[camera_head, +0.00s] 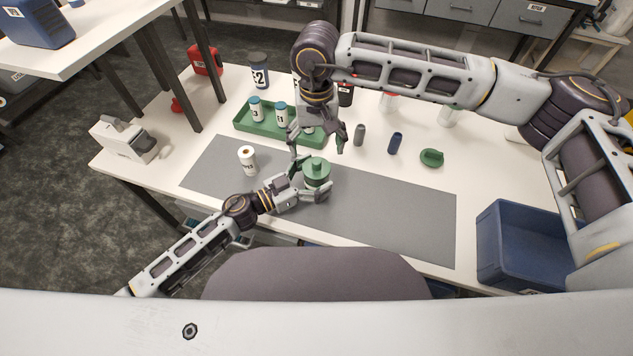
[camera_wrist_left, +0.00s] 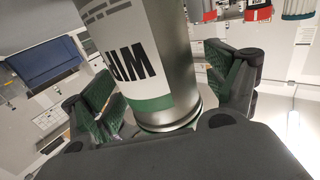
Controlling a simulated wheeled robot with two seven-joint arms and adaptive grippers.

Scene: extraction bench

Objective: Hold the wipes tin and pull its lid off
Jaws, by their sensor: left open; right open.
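The wipes tin stands on the grey mat, its green lid (camera_head: 316,168) with a small knob facing up. In the left wrist view the tin (camera_wrist_left: 165,60) is a silver cylinder with a white label and green band. My left gripper (camera_head: 312,186) is low around the tin, its open fingers on either side; gaps show in the wrist view, so it is not closed on it. My right gripper (camera_head: 318,150) points down above the lid, open and empty. The lower tin is mostly hidden in the head view.
The grey mat (camera_head: 400,215) is clear to the right. A green tray (camera_head: 244,124) with bottles lies behind. Small grey (camera_head: 360,134) and blue (camera_head: 395,143) cylinders, a green piece (camera_head: 431,158) and a blue bin (camera_head: 490,225) are right.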

